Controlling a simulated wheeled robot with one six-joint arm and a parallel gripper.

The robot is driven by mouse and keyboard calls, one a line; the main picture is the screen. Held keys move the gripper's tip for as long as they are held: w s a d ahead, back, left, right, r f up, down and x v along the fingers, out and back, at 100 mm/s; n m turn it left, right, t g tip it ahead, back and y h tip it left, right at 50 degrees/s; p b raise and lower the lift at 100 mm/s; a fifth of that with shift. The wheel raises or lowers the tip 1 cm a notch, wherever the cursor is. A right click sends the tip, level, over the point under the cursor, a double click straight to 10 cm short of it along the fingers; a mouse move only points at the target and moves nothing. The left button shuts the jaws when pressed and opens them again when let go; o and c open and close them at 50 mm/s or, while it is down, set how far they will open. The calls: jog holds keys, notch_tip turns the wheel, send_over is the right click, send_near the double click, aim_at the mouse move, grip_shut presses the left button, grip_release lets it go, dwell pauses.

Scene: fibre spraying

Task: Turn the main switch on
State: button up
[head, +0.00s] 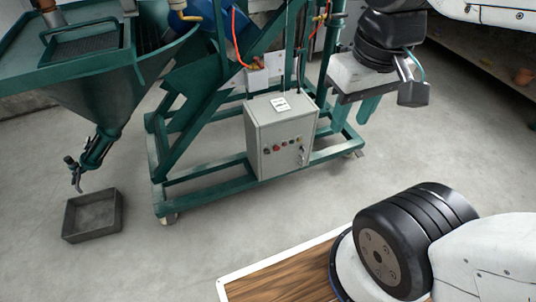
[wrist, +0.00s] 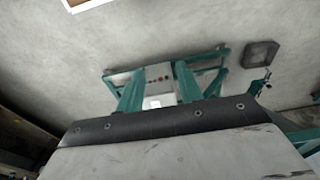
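The grey control box (head: 282,138) stands on the green machine frame in the head view. Its front carries a row of small coloured buttons (head: 278,149). A small silver main switch (head: 302,153) sits at the right of that front; its position is too small to read. My gripper (head: 356,112) is above and right of the box, apart from it, with teal fingers pointing down. In the wrist view my gripper's two teal fingers (wrist: 158,92) are spread with nothing between them. The box (wrist: 157,73) shows upside down beyond them, and the switch is unclear there.
The green machine frame (head: 205,190) surrounds the box, with a hopper (head: 95,95) and orange hoses at the left and above. A dark square tray (head: 92,215) lies on the floor at the left. The concrete floor in front of the box is clear.

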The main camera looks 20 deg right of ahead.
jog(key=w+d+f+g, duration=0.1)
jog(key=w+d+f, duration=0.1)
jog(key=w+f, duration=1.3)
jog(key=w+d+f+g, duration=0.1)
jog(key=w+d+f, duration=0.1)
jog(key=w+f, duration=1.3)
jog(key=t, duration=1.5)
send_near(268, 153)
notch_tip(268, 153, down, 11)
jog(key=s, duration=0.2)
jog(key=w+r+t, duration=0.4)
jog(key=r, duration=0.4)
jog(key=w, duration=0.6)
jog(key=shift+w+f, duration=0.25)
jog(key=shift+w, duration=0.1)
jog(key=c, duration=0.7)
